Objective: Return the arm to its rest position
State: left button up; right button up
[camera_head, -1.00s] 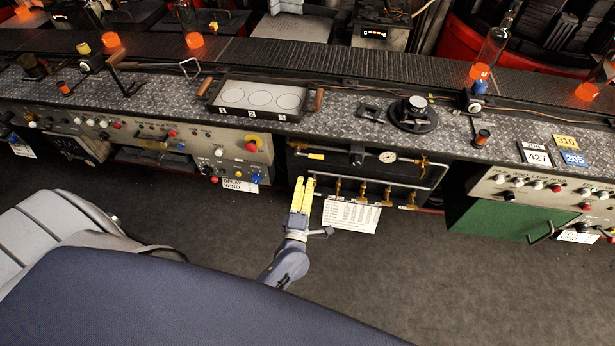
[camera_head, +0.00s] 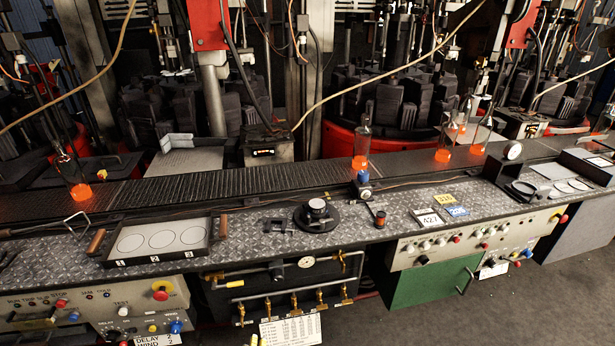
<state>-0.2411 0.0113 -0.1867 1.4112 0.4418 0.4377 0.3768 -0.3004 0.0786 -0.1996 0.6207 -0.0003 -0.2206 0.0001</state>
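Only the yellow fingertips of one gripper, which I take to be my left gripper (camera_head: 258,341), show at the bottom edge of the head view. They are just left of the white printed sheet that hangs under the burner piping. The rest of that gripper and its arm are cut off by the frame, and too little shows to tell whether it is open or shut. No held object is visible. My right gripper is not in view.
A long steel bench (camera_head: 260,222) crosses the view, bearing a three-circle tray (camera_head: 208,249) and a round black fixture (camera_head: 317,212). Control panels (camera_head: 100,305), pipework (camera_head: 290,283) and a green door (camera_head: 432,281) face me. Glowing glass pieces (camera_head: 361,145) stand on the conveyor behind. Floor shows lower right.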

pick_arm(q)
jog(key=s+f+m+g+h, duration=0.1)
jog(key=s+f+m+g, duration=0.45)
jog(key=s+f, duration=0.65)
jog(key=s+f+m+g+h, duration=0.1)
jog(key=s+f+m+g, duration=0.45)
jog(key=f, duration=0.95)
jog(key=s+a+f+m+g, duration=0.1)
jog(key=s+a+f, duration=0.1)
jog(key=s, duration=0.7)
jog(key=s+a+f+m+g+y, duration=0.1)
jog(key=s+a+f+m+g, duration=0.1)
jog(key=s+f, duration=0.3)
jog(key=s+a+f+m+g+y, duration=0.1)
jog(key=s+a+f, duration=0.2)
jog(key=s, duration=1)
jog(key=shift+s+a+f+m+g, duration=0.25)
jog(key=shift+a+f+m+g, duration=0.05)
jog(key=shift+a+g, duration=0.15)
